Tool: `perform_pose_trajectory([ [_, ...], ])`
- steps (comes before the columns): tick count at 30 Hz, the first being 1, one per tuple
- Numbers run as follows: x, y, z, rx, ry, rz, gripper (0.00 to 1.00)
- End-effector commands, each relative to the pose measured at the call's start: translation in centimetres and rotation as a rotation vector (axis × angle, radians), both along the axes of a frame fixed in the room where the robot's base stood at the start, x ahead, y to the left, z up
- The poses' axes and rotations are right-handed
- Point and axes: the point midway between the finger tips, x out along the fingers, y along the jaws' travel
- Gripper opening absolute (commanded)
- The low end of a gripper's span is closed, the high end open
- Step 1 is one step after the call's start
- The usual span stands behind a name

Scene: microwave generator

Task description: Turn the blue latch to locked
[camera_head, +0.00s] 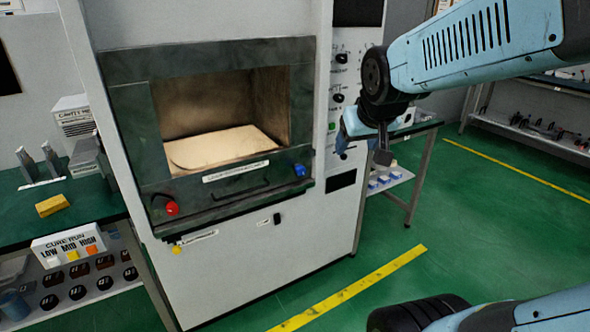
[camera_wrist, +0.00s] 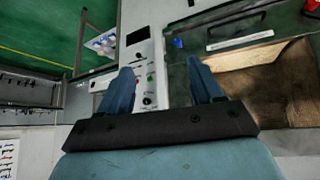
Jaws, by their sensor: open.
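The blue latch (camera_head: 299,170) is a small knob at the right end of the dark lower frame of the microwave generator's window (camera_head: 215,130). It also shows small and blue in the wrist view (camera_wrist: 178,42), beyond my fingertips; its exact angle is too small to tell. A red latch (camera_head: 172,208) is at the frame's left end. My gripper (camera_head: 383,157) is to the right of the cabinet, apart from the blue latch. In the wrist view my gripper (camera_wrist: 160,66) has its two blue fingers spread, with nothing between them.
A control panel with black knobs (camera_head: 339,98) is on the cabinet front, close to my gripper. A dark handle (camera_head: 238,190) is between the latches. A green bench (camera_head: 60,215) with a yellow block (camera_head: 52,205) stands at left. The green floor (camera_head: 470,220) at right is clear.

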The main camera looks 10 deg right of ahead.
Motion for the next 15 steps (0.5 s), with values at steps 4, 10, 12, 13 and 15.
perform_pose_trajectory([
  [4,4.9,-1.0,-1.6,-0.026,-0.067,0.006,0.66],
  [10,10.9,-2.1,-4.0,-0.050,-0.168,0.032,0.66],
  [12,12.8,-2.4,-5.0,-0.054,-0.203,0.043,0.66],
  [13,13.6,-2.5,-5.4,-0.056,-0.218,0.049,0.66],
  [15,15.4,-2.7,-6.4,-0.056,-0.253,0.063,0.66],
])
